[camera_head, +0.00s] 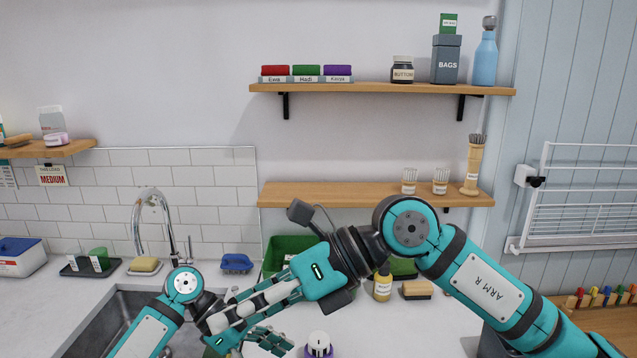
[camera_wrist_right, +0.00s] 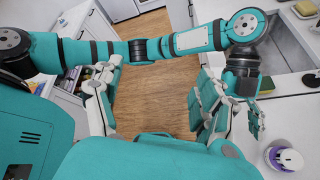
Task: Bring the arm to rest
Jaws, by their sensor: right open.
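My right arm (camera_head: 490,285) comes in from the right and bends at a raised joint above the counter. Its right gripper (camera_head: 238,315) points down and to the left in the head view, over the counter near the sink. In the right wrist view its two fingers (camera_wrist_right: 155,80) stand wide apart with nothing between them. My left arm (camera_head: 150,325) comes in from the lower left. Its left gripper (camera_head: 266,338) is close by the right fingers and partly hidden; it also shows in the right wrist view (camera_wrist_right: 245,95). Its opening is unclear.
The sink (camera_head: 100,325) lies at left below the tap (camera_head: 152,215). A purple-and-white container (camera_head: 319,345) stands near the grippers. A green bin (camera_head: 283,247), a yellow bottle (camera_head: 382,287) and a brush (camera_head: 417,290) stand behind the right arm. Shelves (camera_head: 370,195) hang above.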

